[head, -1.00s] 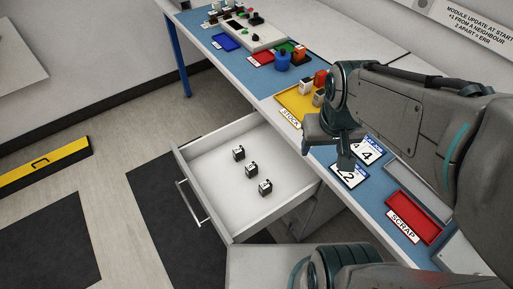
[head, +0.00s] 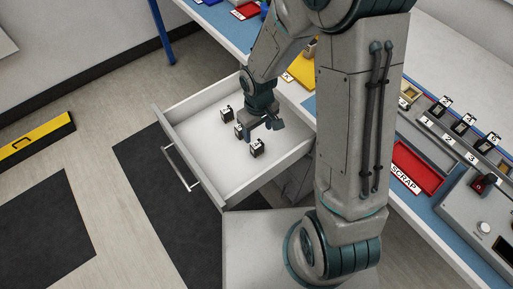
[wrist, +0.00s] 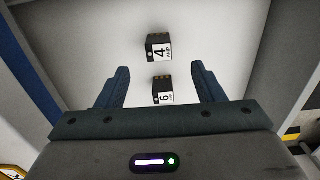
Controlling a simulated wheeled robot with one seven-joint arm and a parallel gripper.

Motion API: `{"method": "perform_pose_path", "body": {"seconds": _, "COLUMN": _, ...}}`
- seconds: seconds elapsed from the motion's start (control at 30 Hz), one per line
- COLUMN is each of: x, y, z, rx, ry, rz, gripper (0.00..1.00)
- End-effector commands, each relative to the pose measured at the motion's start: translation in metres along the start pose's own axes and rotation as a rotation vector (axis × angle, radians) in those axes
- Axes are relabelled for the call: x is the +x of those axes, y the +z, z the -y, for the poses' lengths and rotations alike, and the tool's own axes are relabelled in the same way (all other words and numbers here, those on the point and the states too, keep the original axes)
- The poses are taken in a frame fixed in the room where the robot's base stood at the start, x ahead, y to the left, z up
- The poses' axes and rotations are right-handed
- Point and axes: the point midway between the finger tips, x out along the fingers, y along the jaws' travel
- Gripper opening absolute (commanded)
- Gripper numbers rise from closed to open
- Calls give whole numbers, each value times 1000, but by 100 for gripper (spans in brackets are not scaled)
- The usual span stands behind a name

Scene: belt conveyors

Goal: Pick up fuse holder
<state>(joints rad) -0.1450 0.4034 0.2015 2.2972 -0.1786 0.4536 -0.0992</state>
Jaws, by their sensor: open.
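Three small black blocks with white number labels, which look like fuse holders, stand in the open white drawer. In the head view they are a far one (head: 227,114), a middle one (head: 239,131) partly hidden by my gripper, and a near one (head: 257,148). My gripper (head: 262,131) is open and empty, pointing down over the drawer. In the wrist view, a block labelled 6 (wrist: 163,90) appears between the open fingers (wrist: 160,70), and one labelled 4 (wrist: 159,48) lies beyond the fingertips. The third block is not visible there.
The drawer's front wall (head: 190,160) and side walls surround the blocks. The blue-topped bench is behind, with a red scrap tray (head: 415,168), a yellow tray (head: 303,70) and a row of numbered modules (head: 462,128). The drawer floor around the blocks is clear.

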Motion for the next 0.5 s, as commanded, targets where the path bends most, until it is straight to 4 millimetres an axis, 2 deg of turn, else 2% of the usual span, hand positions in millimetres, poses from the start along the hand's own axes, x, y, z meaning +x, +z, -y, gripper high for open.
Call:
{"method": "perform_pose_path", "body": {"seconds": 0.03, "x": 13, "y": 2, "z": 0, "rx": -1, "ry": -2, "rz": 6, "gripper": 62}}
{"method": "perform_pose_path", "body": {"seconds": 0.2, "x": 45, "y": 2, "z": 0, "rx": -1, "ry": -1, "rz": 5, "gripper": 62}}
{"method": "perform_pose_path", "body": {"seconds": 0.33, "x": 60, "y": 1, "z": 0, "rx": 0, "ry": -1, "rz": 4, "gripper": 62}}
{"method": "perform_pose_path", "body": {"seconds": 0.5, "x": 68, "y": 1, "z": 0, "rx": 1, "ry": 0, "rz": 2, "gripper": 62}}
